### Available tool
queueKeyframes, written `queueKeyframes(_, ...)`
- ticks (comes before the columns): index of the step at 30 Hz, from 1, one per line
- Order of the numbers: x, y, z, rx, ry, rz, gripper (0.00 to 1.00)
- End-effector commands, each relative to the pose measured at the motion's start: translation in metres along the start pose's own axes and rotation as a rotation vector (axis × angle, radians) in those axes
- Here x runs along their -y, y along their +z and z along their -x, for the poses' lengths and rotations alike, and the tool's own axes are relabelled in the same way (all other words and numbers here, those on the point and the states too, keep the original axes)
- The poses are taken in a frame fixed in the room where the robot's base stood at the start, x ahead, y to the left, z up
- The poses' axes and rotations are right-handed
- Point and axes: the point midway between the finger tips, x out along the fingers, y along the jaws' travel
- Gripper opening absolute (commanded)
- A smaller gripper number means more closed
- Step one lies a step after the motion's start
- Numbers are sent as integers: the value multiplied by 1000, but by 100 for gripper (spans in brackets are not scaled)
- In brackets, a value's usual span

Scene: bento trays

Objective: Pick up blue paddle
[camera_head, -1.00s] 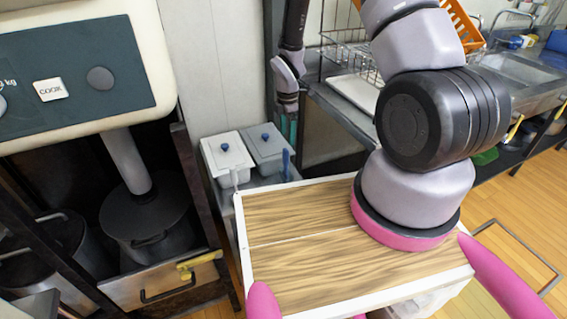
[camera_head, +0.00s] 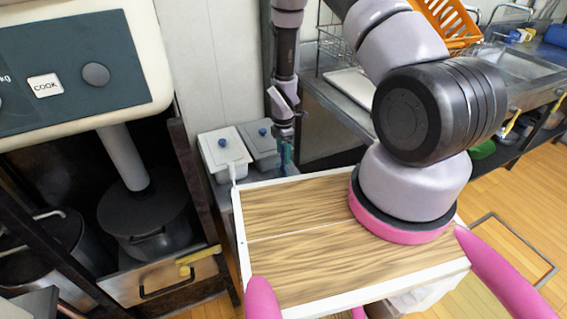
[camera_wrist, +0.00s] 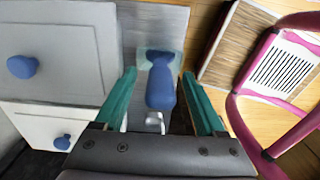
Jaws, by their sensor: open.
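The blue paddle (camera_wrist: 160,88) shows in the wrist view, its handle pointing toward my gripper. My gripper (camera_wrist: 160,85) is open, with one green finger on each side of the paddle's handle. I cannot tell whether either finger touches it. In the head view my gripper (camera_head: 284,155) points down at the far edge of the wooden-topped cart, beside the lidded containers. The paddle is hidden there behind the gripper and arm.
Two lidded containers with blue knobs, a left one (camera_head: 226,150) and a right one (camera_head: 262,143), stand beside the gripper. The wooden-topped cart (camera_head: 300,215) is bare in front. A cooker with a COOK button (camera_head: 45,86) stands at left, a sink counter (camera_head: 345,90) at right.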

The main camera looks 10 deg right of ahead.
Motion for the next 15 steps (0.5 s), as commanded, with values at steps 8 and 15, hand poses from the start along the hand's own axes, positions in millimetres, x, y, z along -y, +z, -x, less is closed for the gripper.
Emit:
queueKeyframes(8,0,0,0,0,0,0,15)
queueKeyframes(15,0,0,1,0,0,0,0)
